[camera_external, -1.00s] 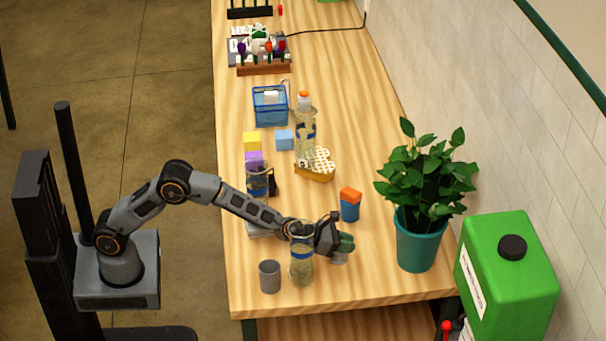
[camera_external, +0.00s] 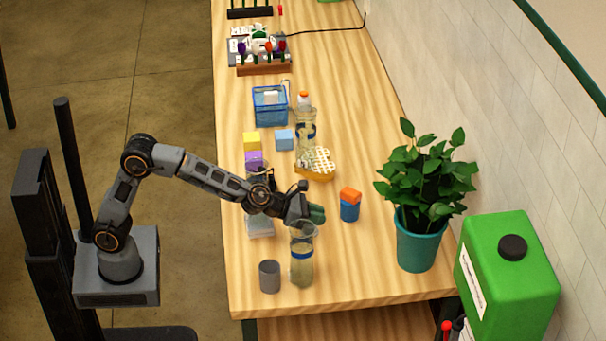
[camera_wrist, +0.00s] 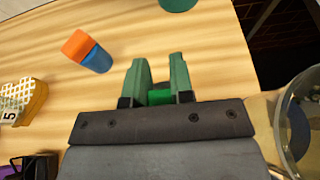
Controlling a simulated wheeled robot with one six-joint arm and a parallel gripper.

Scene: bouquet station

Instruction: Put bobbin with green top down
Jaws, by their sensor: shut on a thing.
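My gripper (camera_external: 317,213) is over the table in the outside view, behind the near glass vase and left of the orange and blue piece. In the wrist view its two green fingers (camera_wrist: 157,70) are shut on a green-topped bobbin (camera_wrist: 160,97). Only a small green part of the bobbin shows low between the fingers. The rest of it is hidden by the fingers and the dark gripper body. In the outside view I cannot make the bobbin out.
An orange and blue piece (camera_external: 349,206) stands right of my gripper. A tall glass vase (camera_external: 302,265) and a grey cup (camera_external: 270,277) stand near the front edge. A potted plant (camera_external: 417,240) is at the right. Bare wood lies between vase and plant.

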